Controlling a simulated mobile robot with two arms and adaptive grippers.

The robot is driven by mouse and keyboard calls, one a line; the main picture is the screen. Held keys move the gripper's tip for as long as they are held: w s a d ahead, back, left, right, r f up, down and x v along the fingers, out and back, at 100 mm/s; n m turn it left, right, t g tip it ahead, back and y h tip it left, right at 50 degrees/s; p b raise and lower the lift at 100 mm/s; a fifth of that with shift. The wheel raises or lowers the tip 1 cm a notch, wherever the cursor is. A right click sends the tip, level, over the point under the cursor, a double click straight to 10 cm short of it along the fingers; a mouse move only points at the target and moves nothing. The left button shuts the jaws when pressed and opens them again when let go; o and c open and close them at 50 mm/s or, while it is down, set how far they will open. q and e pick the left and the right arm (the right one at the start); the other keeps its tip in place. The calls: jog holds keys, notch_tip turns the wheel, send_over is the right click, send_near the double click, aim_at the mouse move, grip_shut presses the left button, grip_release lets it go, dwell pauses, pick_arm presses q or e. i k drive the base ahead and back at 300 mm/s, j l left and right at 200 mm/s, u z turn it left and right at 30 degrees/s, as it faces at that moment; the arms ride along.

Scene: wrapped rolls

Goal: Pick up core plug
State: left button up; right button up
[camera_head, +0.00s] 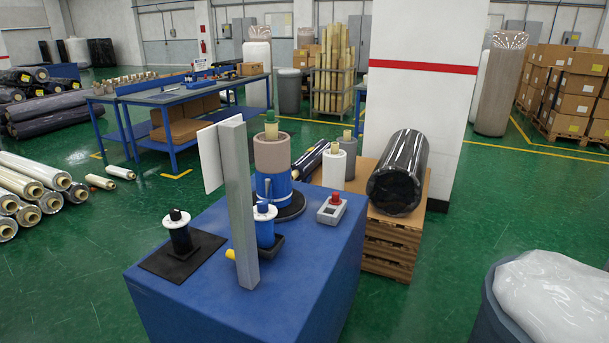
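Several things on the blue-topped stand (190,285) could be the core plug, and I cannot tell which one is meant. A blue cylinder with a white top and blue knob (265,230) stands upright in a small black tray (283,248), partly hidden by a grey post (240,200). Neither gripper is in view.
The upright post and a white panel (208,158) rise in front of the stand's things. A grey box with a red button (331,209) sits at the right. A black-wrapped roll (398,173) lies on a pallet behind. Green floor is clear at the left front.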

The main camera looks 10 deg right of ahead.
aim_at(270, 113)
jog(key=i+j+u, duration=0.35)
jog(key=j, duration=0.15)
jog(key=i+j+u, duration=0.2)
jog(key=j+u, duration=0.15)
jog(key=i+j+u, duration=0.6)
jog(key=i, duration=0.3)
jog(key=i+j+u, duration=0.25)
jog(key=i, duration=0.3)
jog(key=i+j+u, duration=0.25)
jog(key=i, duration=0.35)
jog(key=i+l+z, duration=0.2)
jog(key=i+z, duration=0.6)
jog(key=z, duration=0.15)
jog(key=i+z, duration=0.45)
jog(key=i+j+z, duration=0.3)
jog(key=z, duration=0.15)
jog(key=i+j, duration=0.05)
